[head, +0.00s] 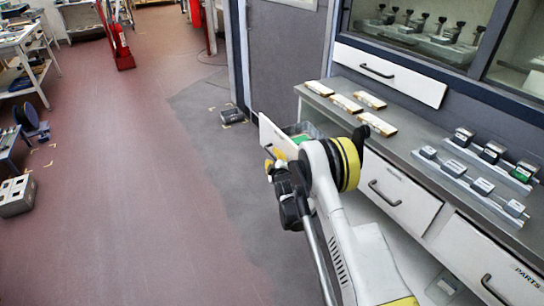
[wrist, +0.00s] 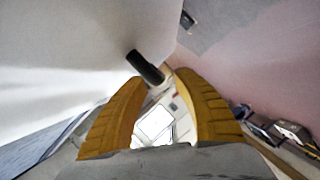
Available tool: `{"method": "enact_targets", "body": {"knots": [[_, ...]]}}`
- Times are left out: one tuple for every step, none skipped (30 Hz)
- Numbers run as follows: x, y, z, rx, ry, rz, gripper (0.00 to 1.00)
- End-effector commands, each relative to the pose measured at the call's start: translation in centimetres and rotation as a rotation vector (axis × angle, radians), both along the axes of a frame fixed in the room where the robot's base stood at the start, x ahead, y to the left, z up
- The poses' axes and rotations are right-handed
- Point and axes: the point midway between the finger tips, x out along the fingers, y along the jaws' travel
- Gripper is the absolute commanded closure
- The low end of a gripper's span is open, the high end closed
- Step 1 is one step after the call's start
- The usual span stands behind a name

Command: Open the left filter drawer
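The left drawer (head: 277,138) stands pulled out from the counter, its white front facing left. Part of its inside shows, with something green in it. My arm hides its right side. Its dark handle (wrist: 146,67) shows in the wrist view, just beyond my fingertips and nearer the left one. My gripper (wrist: 160,84) has two yellow ribbed fingers set apart, with a clear gap between them. In the head view my gripper (head: 270,167) is at the outer face of the drawer front, close to the handle. I cannot tell whether a finger touches the handle.
More white drawers with dark handles, one in the middle (head: 400,193) and one marked PARTS (head: 490,262), are shut. The grey countertop (head: 408,142) carries wooden blocks and racks of small devices. A small dark box (head: 232,116) lies on the floor. The reddish floor at left is largely clear.

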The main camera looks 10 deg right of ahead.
Motion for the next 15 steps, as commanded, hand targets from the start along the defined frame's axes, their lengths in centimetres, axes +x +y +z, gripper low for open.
{"method": "enact_targets", "body": {"knots": [[-1.0, 0.0, 0.2, 0.000, 0.000, 0.000, 0.65], [-1.6, 0.0, 0.4, 0.000, 0.000, 0.000, 0.65], [-2.3, 0.1, 0.5, 0.000, 0.000, 0.000, 0.65], [-2.8, 0.1, 0.6, 0.000, 0.000, 0.000, 0.65], [-3.2, 0.1, 0.7, 0.000, 0.000, 0.000, 0.65], [-3.8, 0.1, 0.9, 0.000, 0.000, 0.000, 0.65], [-4.2, 0.1, 0.9, -0.001, 0.000, 0.000, 0.65], [-4.5, 0.1, 1.0, -0.001, 0.000, 0.000, 0.65], [-4.8, 0.1, 1.1, -0.001, 0.000, 0.000, 0.65], [-5.0, 0.1, 1.1, -0.001, 0.000, 0.000, 0.65], [-5.1, 0.1, 1.1, -0.001, 0.000, 0.000, 0.65], [-5.2, 0.1, 1.1, -0.001, 0.000, 0.000, 0.65], [-5.3, 0.1, 1.2, -0.001, 0.000, 0.000, 0.65], [-5.3, 0.1, 1.2, -0.001, 0.000, 0.000, 0.65], [-5.3, 0.1, 1.2, -0.001, 0.000, 0.000, 0.65]]}}
